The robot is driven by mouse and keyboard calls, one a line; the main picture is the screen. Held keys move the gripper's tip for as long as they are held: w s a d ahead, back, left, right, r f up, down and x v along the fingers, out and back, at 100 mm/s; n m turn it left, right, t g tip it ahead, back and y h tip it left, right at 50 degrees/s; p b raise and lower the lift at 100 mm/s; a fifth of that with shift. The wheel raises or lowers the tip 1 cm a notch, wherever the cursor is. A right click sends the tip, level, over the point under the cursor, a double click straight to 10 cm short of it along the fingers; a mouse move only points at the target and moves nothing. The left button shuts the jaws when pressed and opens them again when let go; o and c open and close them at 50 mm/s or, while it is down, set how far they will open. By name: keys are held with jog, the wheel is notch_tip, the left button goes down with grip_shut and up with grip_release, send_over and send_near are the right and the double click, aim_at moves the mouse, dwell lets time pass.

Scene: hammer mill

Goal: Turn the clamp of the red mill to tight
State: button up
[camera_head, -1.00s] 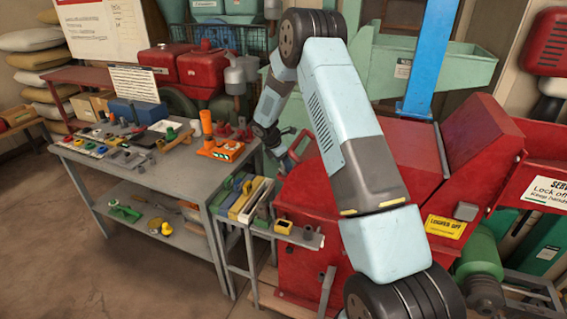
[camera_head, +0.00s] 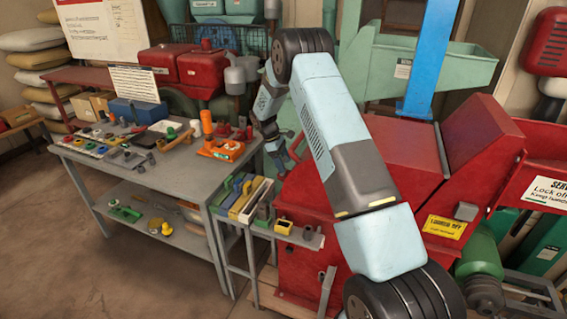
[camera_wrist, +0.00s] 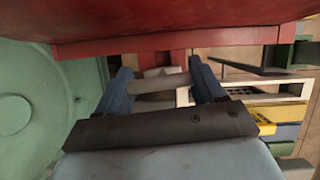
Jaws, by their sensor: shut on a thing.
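The red mill (camera_head: 305,225) stands right of the workbench, partly hidden behind my arm. Its red body also fills the top of the wrist view (camera_wrist: 190,22). My gripper (camera_head: 283,160) is at the mill's upper left side, with its fingers pointing down towards it. In the wrist view my gripper (camera_wrist: 162,78) has its two dark blue fingers on either side of a grey bar (camera_wrist: 155,101), which I take to be part of the clamp. It is shut on this. The clamp's pivot and the rest of its shape are hidden, so I cannot tell how tight it is.
A grey workbench (camera_head: 185,178) with small parts and an orange tool stands to the left. A rack of coloured frames (camera_head: 243,197) stands between bench and mill. A blue post (camera_head: 430,60) rises behind the mill. Floor at the front left is clear.

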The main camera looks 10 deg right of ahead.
jog(key=shift+s+d+m+g, duration=0.1)
jog(key=shift+m+g, duration=0.2)
jog(key=shift+m, duration=0.3)
jog(key=o, duration=0.8)
jog(key=shift+c, duration=0.2)
jog(key=v, duration=1.3)
jog(key=shift+r, duration=0.3)
